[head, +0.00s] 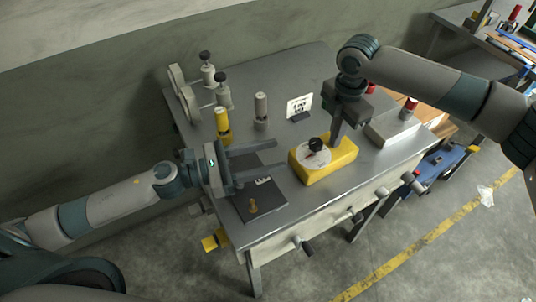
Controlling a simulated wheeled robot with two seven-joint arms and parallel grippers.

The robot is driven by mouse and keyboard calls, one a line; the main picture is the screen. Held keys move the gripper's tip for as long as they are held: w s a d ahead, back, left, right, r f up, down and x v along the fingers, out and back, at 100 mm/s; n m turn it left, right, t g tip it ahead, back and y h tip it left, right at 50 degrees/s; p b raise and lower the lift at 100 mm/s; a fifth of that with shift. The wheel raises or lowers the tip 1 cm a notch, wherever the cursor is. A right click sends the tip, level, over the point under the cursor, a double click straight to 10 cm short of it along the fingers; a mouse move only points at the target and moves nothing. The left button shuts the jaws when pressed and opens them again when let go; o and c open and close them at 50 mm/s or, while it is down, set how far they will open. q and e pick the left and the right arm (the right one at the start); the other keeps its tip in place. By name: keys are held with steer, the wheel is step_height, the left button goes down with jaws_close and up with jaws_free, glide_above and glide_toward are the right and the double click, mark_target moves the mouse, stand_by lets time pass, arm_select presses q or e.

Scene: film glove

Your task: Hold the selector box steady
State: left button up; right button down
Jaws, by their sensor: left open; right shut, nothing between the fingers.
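The selector box (324,172) is a yellow block with a pale round dial and a black knob (316,145) on its top. It sits on the grey metal table (285,88). My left gripper (279,161) is open and empty, to the left of the box, with its fingers pointing right towards it and a gap between. My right gripper (337,138) is shut and points down at the back of the box, next to the knob. I cannot tell whether its fingertips touch the box.
A dark mat (240,204) with a small brass piece lies below my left gripper. A yellow cylinder (222,124), a grey cylinder (261,110) and a small sign (299,107) stand behind. A grey box (392,128) with a red-topped button is at right. Handles project from the table's front.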

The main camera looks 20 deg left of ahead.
steer(key=shift+s+d+f, duration=0.1)
steer(key=shift+d+f, duration=0.05)
steer(key=shift+f, duration=0.15)
arm_select(q)
steer(key=shift+w+f, duration=0.15)
steer(key=shift+w, duration=0.05)
arm_select(e)
steer(key=shift+w+r, duration=0.25)
steer(key=shift+r, duration=0.7)
arm_select(q)
steer(key=shift+s, duration=0.1)
arm_select(e)
step_height(320, 180, up, 2)
steer(key=shift+s, duration=0.1)
steer(key=shift+r, duration=0.7)
steer(key=shift+r, duration=0.15)
steer(key=shift+r, duration=1.35)
steer(key=shift+r, duration=0.1)
steer(key=shift+r, duration=0.95)
